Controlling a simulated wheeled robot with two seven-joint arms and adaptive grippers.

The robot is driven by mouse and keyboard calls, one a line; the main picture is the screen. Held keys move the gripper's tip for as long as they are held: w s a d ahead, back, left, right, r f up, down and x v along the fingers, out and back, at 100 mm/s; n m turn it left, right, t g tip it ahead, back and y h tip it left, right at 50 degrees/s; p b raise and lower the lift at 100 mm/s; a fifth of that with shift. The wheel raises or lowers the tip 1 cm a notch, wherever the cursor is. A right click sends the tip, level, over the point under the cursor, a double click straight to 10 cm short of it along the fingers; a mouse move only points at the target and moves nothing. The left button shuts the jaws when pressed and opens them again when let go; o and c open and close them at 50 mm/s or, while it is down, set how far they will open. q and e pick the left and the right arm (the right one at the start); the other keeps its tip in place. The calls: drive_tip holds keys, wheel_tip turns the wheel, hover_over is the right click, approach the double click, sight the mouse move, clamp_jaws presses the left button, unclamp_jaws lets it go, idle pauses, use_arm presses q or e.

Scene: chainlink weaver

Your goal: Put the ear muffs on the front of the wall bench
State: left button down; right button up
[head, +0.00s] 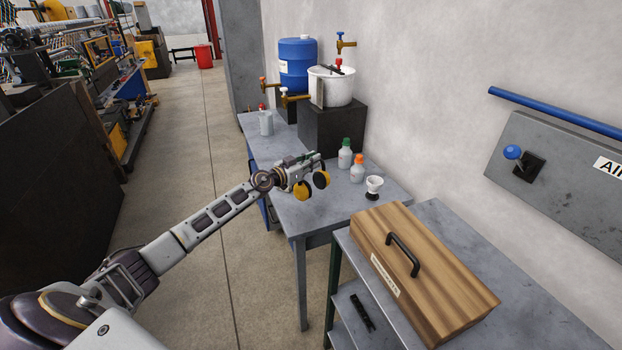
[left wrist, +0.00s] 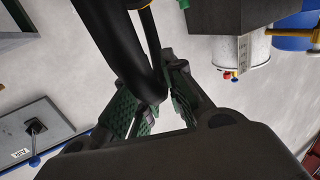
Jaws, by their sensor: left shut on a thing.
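The ear muffs (head: 302,190) have yellow and black cups, which hang below my left gripper (head: 304,168) in the head view. My left gripper is shut on their black headband. In the left wrist view the headband (left wrist: 150,55) passes between the green-padded fingers of my left gripper (left wrist: 155,105). The grey wall bench (head: 312,216) stands along the wall, and the ear muffs show over its front part in the head view. I cannot tell the exact gap between the cups and the bench top. My right gripper is not in view.
Two bottles (head: 357,168) and a small white cup (head: 374,187) stand on the bench right of the ear muffs. Another bottle (head: 266,122), a blue barrel (head: 297,62) and a white bucket (head: 333,88) are farther back. A wooden box (head: 420,270) sits on the nearer table.

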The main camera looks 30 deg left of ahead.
sight(322, 169)
use_arm(q)
wheel_tip(322, 169, down, 2)
drive_tip(key=shift+f+b, duration=0.1)
drive_tip(key=shift+b, duration=0.55)
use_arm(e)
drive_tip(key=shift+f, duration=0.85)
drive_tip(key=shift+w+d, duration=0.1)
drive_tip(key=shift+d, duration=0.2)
use_arm(q)
drive_tip(key=shift+f+b, duration=0.9)
drive_tip(key=shift+f, duration=0.45)
drive_tip(key=shift+f+b, duration=0.35)
drive_tip(key=shift+f, duration=0.2)
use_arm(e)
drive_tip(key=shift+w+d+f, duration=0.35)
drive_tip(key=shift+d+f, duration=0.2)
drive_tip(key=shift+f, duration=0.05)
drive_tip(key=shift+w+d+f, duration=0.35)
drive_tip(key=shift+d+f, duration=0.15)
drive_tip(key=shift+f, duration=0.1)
